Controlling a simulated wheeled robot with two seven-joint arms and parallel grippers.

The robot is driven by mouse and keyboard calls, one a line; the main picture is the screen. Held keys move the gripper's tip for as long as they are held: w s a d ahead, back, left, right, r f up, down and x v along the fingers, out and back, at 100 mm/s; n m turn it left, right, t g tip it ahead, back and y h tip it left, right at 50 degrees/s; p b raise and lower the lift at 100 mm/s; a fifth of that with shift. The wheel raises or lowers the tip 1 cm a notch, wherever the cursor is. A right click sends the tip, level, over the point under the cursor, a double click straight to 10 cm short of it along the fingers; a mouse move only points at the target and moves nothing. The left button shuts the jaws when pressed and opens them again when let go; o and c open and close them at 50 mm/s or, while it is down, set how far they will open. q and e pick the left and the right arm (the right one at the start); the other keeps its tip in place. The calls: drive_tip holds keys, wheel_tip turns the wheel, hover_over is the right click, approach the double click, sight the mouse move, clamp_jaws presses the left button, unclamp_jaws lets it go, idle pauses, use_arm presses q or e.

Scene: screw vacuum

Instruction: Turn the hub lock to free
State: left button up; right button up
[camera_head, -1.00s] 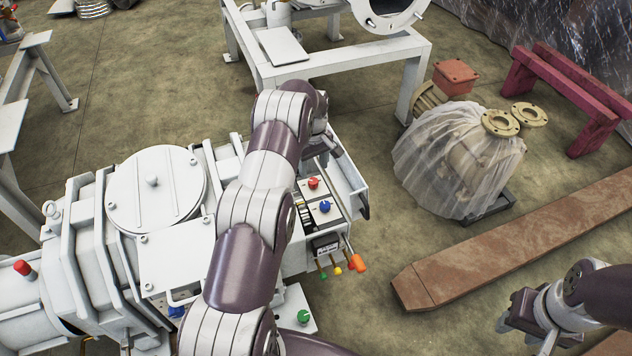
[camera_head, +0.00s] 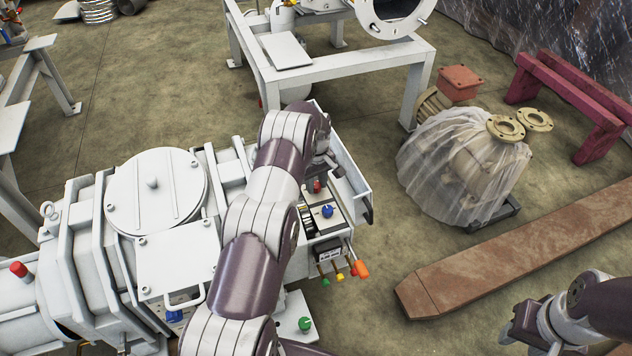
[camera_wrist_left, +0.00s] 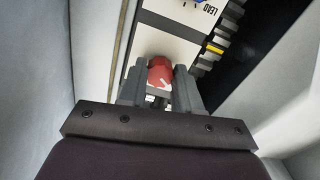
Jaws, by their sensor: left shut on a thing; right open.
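A red knob (camera_head: 317,187) sits on the control panel of the white machine, just behind a blue knob (camera_head: 327,211). My left gripper (camera_head: 320,178) is shut on the red knob, which also shows between its two fingers in the left wrist view (camera_wrist_left: 160,74). A white pointer mark shows on the knob's face there. The knob's label cannot be read, so I cannot tell if it is marked as the hub lock. My right gripper (camera_head: 512,330) is open and empty at the lower right, over the floor.
A raised white side wall (camera_head: 347,177) stands close right of the panel. Coloured levers (camera_head: 350,270) stick out at its front, and a green knob (camera_head: 305,324) sits lower. A wrapped pump (camera_head: 460,165) and a rusty beam (camera_head: 500,250) lie to the right.

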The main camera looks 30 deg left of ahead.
use_arm(q)
drive_tip(key=m+p, duration=0.1)
drive_tip(key=m, duration=0.3)
drive_tip(key=shift+r, duration=0.1)
drive_tip(key=m+p, duration=0.1)
drive_tip(key=m, duration=0.4)
drive_tip(key=shift+m, duration=0.3)
drive_tip(key=m, duration=0.6)
drive_tip(key=shift+a, duration=0.1)
drive_tip(key=m, duration=0.6)
idle(0.4)
drive_tip(key=o, duration=1.1)
drive_tip(key=shift+c, duration=0.2)
